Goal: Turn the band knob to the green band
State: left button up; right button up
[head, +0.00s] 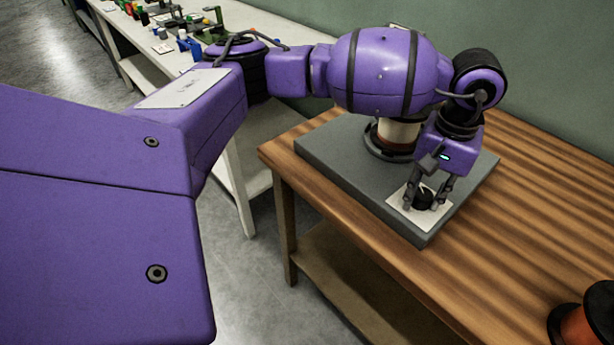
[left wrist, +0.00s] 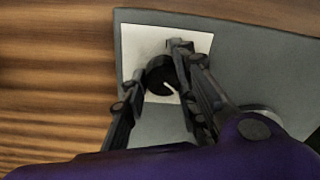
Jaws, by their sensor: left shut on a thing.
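The band knob (head: 424,199) is a round black knob on a pale square plate (head: 401,204) at the front corner of a grey base. It also shows in the left wrist view (left wrist: 158,72), with a white pointer mark on its top. My left gripper (head: 427,198) points down over the plate and is shut on the knob, one finger on each side. In the left wrist view the fingers partly cover the knob and plate. No coloured bands can be made out on the plate. My right gripper is in neither view.
The grey base (head: 330,148) rests on a wooden table (head: 520,210) and bears a pale spool (head: 397,135) behind my gripper. An orange-brown spool (head: 585,325) stands at the lower right. A white bench (head: 150,68) with small coloured items runs along the wall.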

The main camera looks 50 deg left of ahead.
aim_at(428, 197)
pick_arm(q)
jog(key=o, duration=1)
jog(key=shift+w+d+r, duration=0.2)
jog(key=shift+d+r, duration=0.05)
jog(key=shift+d, duration=0.1)
jog(key=shift+f, duration=0.1)
notch_tip(428, 197, up, 12)
jog(key=shift+s+r, duration=0.1)
jog(key=shift+s, duration=0.1)
